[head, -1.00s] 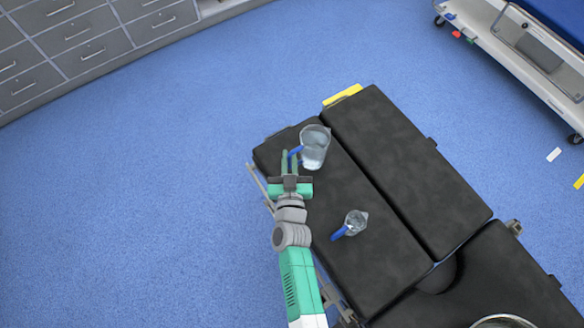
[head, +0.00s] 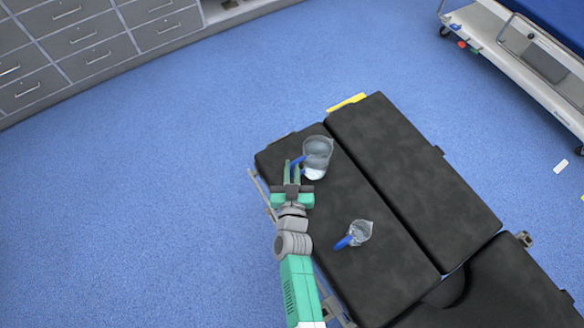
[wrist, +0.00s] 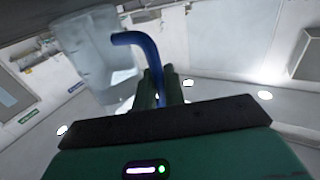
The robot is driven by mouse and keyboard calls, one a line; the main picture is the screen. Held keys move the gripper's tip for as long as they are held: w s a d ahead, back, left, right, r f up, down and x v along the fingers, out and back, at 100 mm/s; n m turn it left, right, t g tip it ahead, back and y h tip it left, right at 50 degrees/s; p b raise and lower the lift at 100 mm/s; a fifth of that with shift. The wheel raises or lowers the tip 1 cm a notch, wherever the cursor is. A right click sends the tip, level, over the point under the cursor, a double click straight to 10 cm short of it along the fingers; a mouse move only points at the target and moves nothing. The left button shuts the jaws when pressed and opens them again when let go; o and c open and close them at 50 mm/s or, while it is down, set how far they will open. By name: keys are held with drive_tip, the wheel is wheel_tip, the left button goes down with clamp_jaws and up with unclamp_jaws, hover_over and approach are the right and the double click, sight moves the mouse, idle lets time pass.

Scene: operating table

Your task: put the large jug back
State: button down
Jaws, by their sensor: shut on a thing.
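The large jug (head: 318,154) is clear, with a blue handle (head: 298,162) on its left side. In the head view it appears upright over the far left end of the black operating table (head: 398,172); I cannot tell whether its base touches the pad. My gripper (head: 293,170) is shut on the blue handle. In the wrist view the handle (wrist: 143,46) runs down between the fingers (wrist: 159,88), and the clear jug body (wrist: 95,62) is at the upper left. The handle's lower end is hidden by the fingers.
A smaller clear jug (head: 361,232) with a blue handle stands on the same pad, nearer and to the right. Bare pad lies between the jugs. Grey drawers (head: 75,45) are at the upper left and a white trolley (head: 505,52) at the upper right.

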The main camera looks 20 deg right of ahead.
drive_tip(key=c, duration=1.5)
unclamp_jaws()
drive_tip(key=shift+s+a+r+p, duration=0.1)
drive_tip(key=shift+s+r+p, duration=0.15)
drive_tip(key=shift+p, duration=0.2)
drive_tip(key=p+v, duration=0.3)
drive_tip(key=v, duration=0.8)
drive_tip(key=shift+s+f, duration=0.1)
drive_tip(key=shift+s, duration=0.15)
